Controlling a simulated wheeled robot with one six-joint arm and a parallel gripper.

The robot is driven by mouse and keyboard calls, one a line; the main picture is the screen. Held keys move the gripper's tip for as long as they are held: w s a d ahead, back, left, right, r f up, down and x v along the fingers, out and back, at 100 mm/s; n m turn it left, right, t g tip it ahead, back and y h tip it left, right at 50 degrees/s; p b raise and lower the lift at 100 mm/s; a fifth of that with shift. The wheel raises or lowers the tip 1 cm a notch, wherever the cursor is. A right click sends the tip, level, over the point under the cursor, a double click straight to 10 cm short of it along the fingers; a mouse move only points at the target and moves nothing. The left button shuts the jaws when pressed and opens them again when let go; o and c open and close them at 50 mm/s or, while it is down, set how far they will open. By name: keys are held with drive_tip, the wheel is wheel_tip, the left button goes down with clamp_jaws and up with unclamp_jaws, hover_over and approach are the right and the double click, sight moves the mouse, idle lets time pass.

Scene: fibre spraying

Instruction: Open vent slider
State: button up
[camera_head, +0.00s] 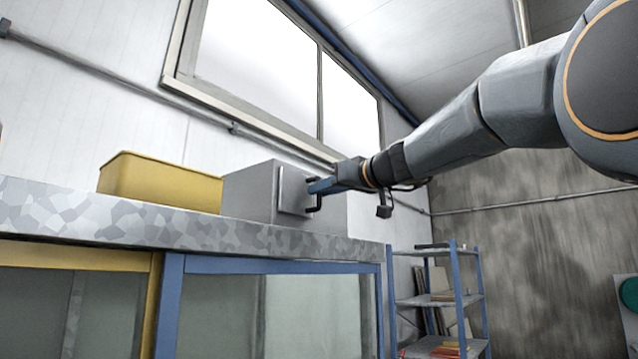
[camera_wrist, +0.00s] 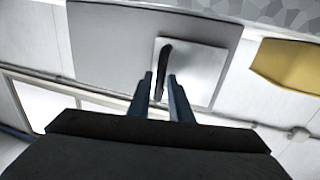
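The vent is a grey box (camera_head: 249,192) on the worktop, with a lighter square slider plate (camera_head: 292,190) on its front face. A dark bar handle (camera_head: 314,208) stands out from the plate. In the wrist view the slider plate (camera_wrist: 203,66) lies ahead of the grey box face (camera_wrist: 105,45), and the handle (camera_wrist: 165,55) runs between my fingers. My gripper (camera_head: 322,186) is at the handle in the head view. In the wrist view my gripper (camera_wrist: 160,78) has its two blue fingers apart, one on each side of the handle, with small gaps visible.
A yellow bin (camera_head: 160,184) stands on the speckled worktop (camera_head: 130,219) left of the box; it also shows in the wrist view (camera_wrist: 287,66). A window (camera_head: 262,60) is in the wall behind. A blue-framed shelf (camera_head: 440,300) stands beyond the worktop's right end.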

drive_tip(key=shift+p+x, duration=0.3)
drive_tip(key=shift+x, duration=0.5)
drive_tip(key=shift+c, duration=0.2)
clamp_jaws()
